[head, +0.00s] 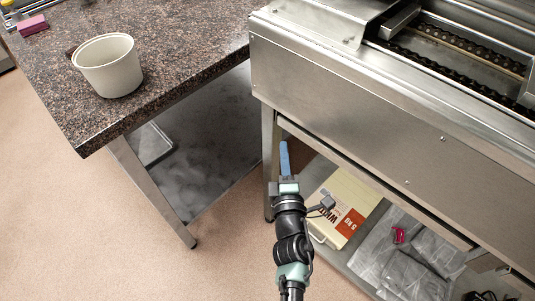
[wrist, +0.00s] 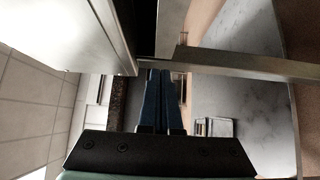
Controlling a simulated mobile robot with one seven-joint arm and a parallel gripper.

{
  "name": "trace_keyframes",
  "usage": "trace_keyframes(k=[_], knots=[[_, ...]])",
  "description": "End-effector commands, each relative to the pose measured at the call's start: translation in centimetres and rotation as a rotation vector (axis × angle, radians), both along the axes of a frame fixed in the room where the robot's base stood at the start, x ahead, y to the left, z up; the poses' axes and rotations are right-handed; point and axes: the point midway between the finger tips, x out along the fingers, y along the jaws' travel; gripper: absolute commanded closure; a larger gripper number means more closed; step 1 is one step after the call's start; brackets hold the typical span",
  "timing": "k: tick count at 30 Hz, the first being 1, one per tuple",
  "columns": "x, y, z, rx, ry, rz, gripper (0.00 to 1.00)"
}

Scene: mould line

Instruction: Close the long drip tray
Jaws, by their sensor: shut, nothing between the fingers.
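The long drip tray (head: 376,180) appears as a thin, pale metal edge running along the underside of the steel machine in the head view. How far it stands out from the machine is hard to tell. My gripper (head: 284,147) is shut and empty, with its blue fingers pointing away beside the left end of this edge, near the machine's leg. Whether the fingers touch the tray cannot be told. In the wrist view my blue fingers (wrist: 160,95) are together. A bright metal panel fills that view's upper left; whether it is the tray or the machine is unclear.
The steel machine (head: 350,95) stands above. A shelf below holds a cream box (head: 344,205) and clear bags (head: 405,270). A granite table (head: 165,50) with a pale tub (head: 108,67) stands at left. Floor is open between the table and my arm.

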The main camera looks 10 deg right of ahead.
Motion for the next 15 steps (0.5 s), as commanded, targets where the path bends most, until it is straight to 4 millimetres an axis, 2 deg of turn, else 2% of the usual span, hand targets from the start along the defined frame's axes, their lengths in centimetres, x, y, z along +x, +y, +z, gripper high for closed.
trace_keyframes(k=[1, 6, 12, 15], knots=[[-1.5, 0.1, -0.2, 0.0, 0.006, -0.002, 1.0], [-4.8, 0.6, -0.2, 0.001, 0.006, 0.001, 1.0], [-7.8, 1.1, -0.3, 0.002, 0.006, 0.003, 1.0], [-8.7, 1.2, -0.3, 0.001, 0.005, 0.003, 1.0]])
